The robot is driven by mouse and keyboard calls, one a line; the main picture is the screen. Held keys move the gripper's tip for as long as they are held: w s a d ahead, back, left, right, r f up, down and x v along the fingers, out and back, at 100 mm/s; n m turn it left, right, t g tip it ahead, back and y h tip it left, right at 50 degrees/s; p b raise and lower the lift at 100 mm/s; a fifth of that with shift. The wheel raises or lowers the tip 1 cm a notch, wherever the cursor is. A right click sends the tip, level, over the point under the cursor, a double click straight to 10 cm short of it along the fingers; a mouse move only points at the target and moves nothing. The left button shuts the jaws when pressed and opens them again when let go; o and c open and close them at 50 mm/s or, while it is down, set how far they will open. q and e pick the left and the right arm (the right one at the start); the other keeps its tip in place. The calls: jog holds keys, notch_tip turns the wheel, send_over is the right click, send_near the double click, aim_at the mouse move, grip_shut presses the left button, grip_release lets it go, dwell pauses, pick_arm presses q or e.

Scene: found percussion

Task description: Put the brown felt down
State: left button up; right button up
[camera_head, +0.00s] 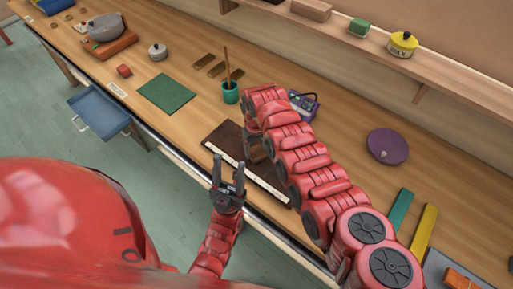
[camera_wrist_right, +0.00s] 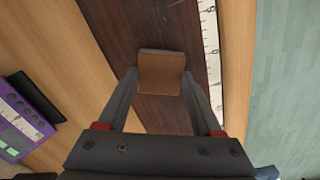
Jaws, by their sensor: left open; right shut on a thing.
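The brown felt (camera_wrist_right: 160,72) is a small brown block-like piece between the fingertips of my right gripper (camera_wrist_right: 161,84) in the right wrist view. My right gripper is shut on it, over a dark brown board (camera_wrist_right: 152,28) with a white ruler strip along one edge. I cannot tell whether the felt touches the board. In the head view the felt (camera_head: 257,155) is partly hidden by my right arm, above the dark board (camera_head: 226,139). My left gripper (camera_head: 229,168) is open and empty, in front of the bench edge.
A purple device (camera_head: 303,104) lies just behind my right arm. A teal cup with sticks (camera_head: 230,94) and several brown strips stand behind the board. A green mat (camera_head: 166,93) lies to the left, a purple disc (camera_head: 388,147) to the right.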

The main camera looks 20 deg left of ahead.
aim_at(257, 151)
jog(key=shift+f, duration=0.15)
jog(key=o, duration=1.4)
jog(key=shift+o, duration=0.2)
jog(key=shift+r, duration=0.2)
notch_tip(257, 151, up, 12)
jog(key=b, duration=0.4)
